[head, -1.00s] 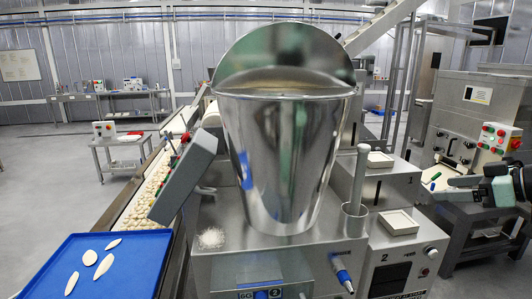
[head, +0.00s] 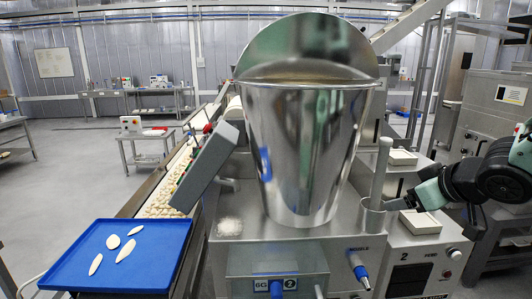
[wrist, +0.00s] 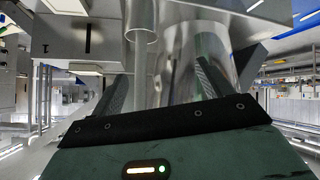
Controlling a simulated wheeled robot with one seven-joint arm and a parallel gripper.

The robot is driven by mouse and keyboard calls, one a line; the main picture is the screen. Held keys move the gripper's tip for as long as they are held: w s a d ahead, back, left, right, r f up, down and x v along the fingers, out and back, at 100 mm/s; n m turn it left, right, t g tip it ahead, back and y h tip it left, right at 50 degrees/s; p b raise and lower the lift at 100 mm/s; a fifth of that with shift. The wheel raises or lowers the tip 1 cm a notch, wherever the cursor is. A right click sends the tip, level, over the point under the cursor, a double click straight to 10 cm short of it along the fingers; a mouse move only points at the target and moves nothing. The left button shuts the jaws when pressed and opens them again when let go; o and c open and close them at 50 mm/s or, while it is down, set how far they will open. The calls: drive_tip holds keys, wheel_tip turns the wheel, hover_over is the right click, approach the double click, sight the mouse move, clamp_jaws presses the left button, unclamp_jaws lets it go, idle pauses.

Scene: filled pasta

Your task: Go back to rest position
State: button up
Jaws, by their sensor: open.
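My gripper (head: 394,203) reaches in from the right in the head view, with its dark fingers beside the small metal cup (head: 373,217) that holds an upright metal rod (head: 381,170). In the wrist view my gripper (wrist: 160,80) shows its two fingers spread apart. Shiny metal surfaces show between and beyond the fingers, and I see nothing clearly gripped. I cannot tell whether the fingers touch the cup.
A large steel hopper (head: 302,150) stands on the machine just left of the cup. White square dishes (head: 424,224) lie beneath and behind my wrist. A blue tray (head: 150,265) with several pale pieces is at lower left. Open floor lies beyond it.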

drive_tip(key=s+a+f+g+h+b, duration=0.15)
drive_tip(key=s+a+f+g, duration=0.45)
drive_tip(key=s+a, duration=0.7)
drive_tip(key=s+a+f+n+g, duration=0.1)
drive_tip(key=s+a+g, duration=0.1)
drive_tip(key=s, duration=0.5)
drive_tip(key=s+a+f+n+g, duration=0.1)
drive_tip(key=s+a, duration=0.1)
drive_tip(key=s, duration=0.5)
drive_tip(key=shift+s+a+f+g+b, duration=0.25)
drive_tip(key=shift+s+f+g+b, duration=0.1)
drive_tip(key=shift+f+g+b, duration=0.1)
drive_tip(key=shift+c, duration=0.2)
